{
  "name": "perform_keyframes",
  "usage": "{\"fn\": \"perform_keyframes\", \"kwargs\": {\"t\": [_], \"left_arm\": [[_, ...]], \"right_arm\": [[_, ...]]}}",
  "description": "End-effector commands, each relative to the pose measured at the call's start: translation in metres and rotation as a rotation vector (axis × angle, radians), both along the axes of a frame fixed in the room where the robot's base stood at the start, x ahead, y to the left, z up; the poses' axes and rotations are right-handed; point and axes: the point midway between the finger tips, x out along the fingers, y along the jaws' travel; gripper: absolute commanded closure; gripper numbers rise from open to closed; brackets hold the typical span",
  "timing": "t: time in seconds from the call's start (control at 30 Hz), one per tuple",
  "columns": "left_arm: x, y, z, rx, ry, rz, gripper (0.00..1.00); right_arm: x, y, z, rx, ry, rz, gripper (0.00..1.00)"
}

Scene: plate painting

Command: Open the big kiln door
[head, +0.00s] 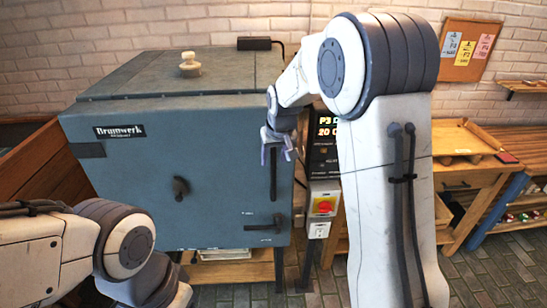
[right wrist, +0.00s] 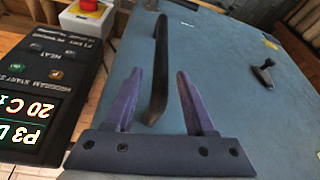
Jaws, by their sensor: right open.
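The big kiln (head: 220,135) is a blue-grey box with its door (head: 150,215) shut, facing me. A dark vertical bar handle (head: 273,180) is on the door's right side. It also shows in the right wrist view (right wrist: 160,65). My right gripper (head: 276,156) is open at the upper part of this handle. In the right wrist view its two purple fingers (right wrist: 159,82) point along the door, with the handle appearing between them. I cannot tell whether they touch it. My left arm shows at lower left, but its gripper is out of view.
A control panel (head: 324,140) with a lit display and a red-yellow switch (head: 323,205) stand right of the kiln. A latch lever (head: 265,225) is low on the door, a dark knob (head: 180,188) at its middle. A wooden table (head: 460,145) is at right. Brick floor is in front.

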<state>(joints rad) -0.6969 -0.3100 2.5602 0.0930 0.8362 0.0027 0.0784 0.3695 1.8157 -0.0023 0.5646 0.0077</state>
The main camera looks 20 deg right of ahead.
Motion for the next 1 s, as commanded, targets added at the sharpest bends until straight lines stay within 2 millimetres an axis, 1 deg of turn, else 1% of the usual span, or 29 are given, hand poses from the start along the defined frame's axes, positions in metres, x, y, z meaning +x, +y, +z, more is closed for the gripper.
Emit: {"fn": "perform_keyframes", "kwargs": {"t": [0.03, 0.1, 0.2, 0.5, 0.57, 0.6, 0.63, 0.67, 1.0], "left_arm": [[0.0, 0.0, 0.004, 0.0, 0.0, 0.0, 0.45], [0.0, 0.0, 0.005, 0.0, 0.0, 0.0, 0.45], [0.0, 0.0, 0.006, 0.0, 0.0, 0.0, 0.45], [0.0, 0.0, 0.006, 0.0, 0.0, 0.0, 0.45], [0.0, 0.0, 0.006, 0.0, 0.0, 0.0, 0.45], [0.0, 0.0, 0.006, 0.0, 0.0, 0.0, 0.45], [0.0, 0.0, 0.006, 0.0, 0.0, 0.0, 0.45], [0.0, 0.0, 0.006, 0.0, 0.0, 0.0, 0.45], [0.0, 0.0, 0.006, 0.0, 0.0, 0.0, 0.45]], "right_arm": [[0.003, 0.0, -0.006, 0.0, 0.003, 0.0, 0.45], [0.005, 0.0, -0.012, 0.0, 0.002, 0.0, 0.45], [0.008, -0.001, -0.018, 0.0, 0.0, 0.0, 0.45], [0.009, -0.001, -0.02, 0.0, -0.001, 0.0, 0.45], [0.008, -0.001, -0.02, 0.0, -0.001, 0.0, 0.68], [0.008, -0.001, -0.02, 0.0, -0.001, 0.0, 0.84], [0.008, -0.001, -0.02, 0.0, -0.001, 0.0, 0.95], [0.008, -0.001, -0.02, 0.0, -0.001, 0.0, 1.0], [0.008, -0.001, -0.02, 0.0, -0.001, 0.0, 1.0]]}}
